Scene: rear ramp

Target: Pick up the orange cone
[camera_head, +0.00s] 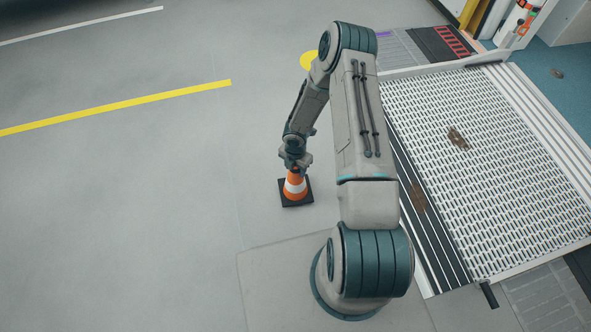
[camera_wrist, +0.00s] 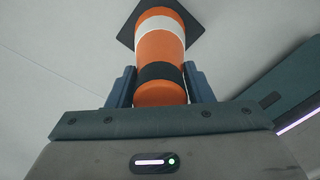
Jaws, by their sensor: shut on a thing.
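The orange cone (camera_head: 295,187) has a white band and a dark square base, and it is upright just below my gripper in the head view. My gripper (camera_head: 295,164) is shut on the upper part of the cone. In the wrist view the cone (camera_wrist: 162,50) shows orange with a white band and a dark band, and its dark base is at the top. The two fingers of my gripper (camera_wrist: 160,90) press on either side of it near the dark band. I cannot tell whether the base touches the floor.
A ramp (camera_head: 490,130) with a slotted metal surface lies to the right, with brown stains on it. A yellow line (camera_head: 120,108) runs along the grey floor at the left. The floor left of the cone is clear.

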